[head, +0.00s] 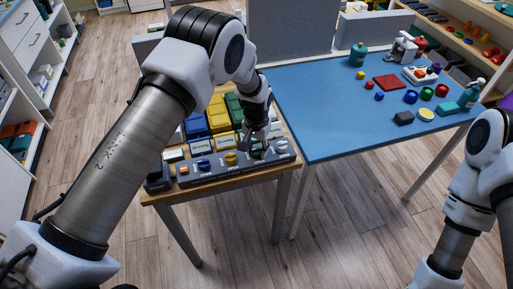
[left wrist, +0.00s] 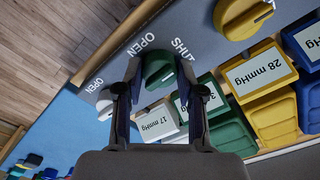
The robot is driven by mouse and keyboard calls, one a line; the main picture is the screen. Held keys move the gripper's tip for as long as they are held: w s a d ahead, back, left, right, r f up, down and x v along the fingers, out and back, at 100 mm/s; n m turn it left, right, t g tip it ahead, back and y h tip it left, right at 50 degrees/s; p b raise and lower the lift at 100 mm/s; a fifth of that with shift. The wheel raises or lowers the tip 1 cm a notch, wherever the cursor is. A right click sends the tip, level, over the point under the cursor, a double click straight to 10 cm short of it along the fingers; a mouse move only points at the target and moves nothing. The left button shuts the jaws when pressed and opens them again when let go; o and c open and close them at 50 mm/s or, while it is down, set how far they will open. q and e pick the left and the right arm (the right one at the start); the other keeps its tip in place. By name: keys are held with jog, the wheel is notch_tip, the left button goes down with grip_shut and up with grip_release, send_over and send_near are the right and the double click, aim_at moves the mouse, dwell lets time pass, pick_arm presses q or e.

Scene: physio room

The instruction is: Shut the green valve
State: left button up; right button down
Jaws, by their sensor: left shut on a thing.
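The green valve (left wrist: 158,68) is a round knob on a grey-blue panel, between the printed words OPEN and SHUT in the left wrist view. My left gripper (left wrist: 163,80) is shut on it, with one finger on each side. In the head view my left gripper (head: 257,146) reaches down onto the panel (head: 217,174), and its fingers mostly hide the green valve. I cannot tell exactly where the valve's pointer stands. Part of my right arm shows at the right of the head view, but its gripper is out of frame.
A yellow knob (left wrist: 240,14) and a white knob (left wrist: 104,104) flank the green one. Labelled bins (head: 218,117) stand close behind the panel. A blue table (head: 325,115) with small objects is to the right. Wooden floor (head: 345,215) is clear in front.

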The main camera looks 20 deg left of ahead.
aim_at(257, 148)
pick_arm(q)
jog(key=shift+s+f+m, duration=0.2)
jog(key=shift+m, duration=0.2)
jog(key=o, duration=1.1)
jog(key=shift+o, duration=0.2)
jog(key=shift+w, duration=0.2)
notch_tip(257, 148, up, 12)
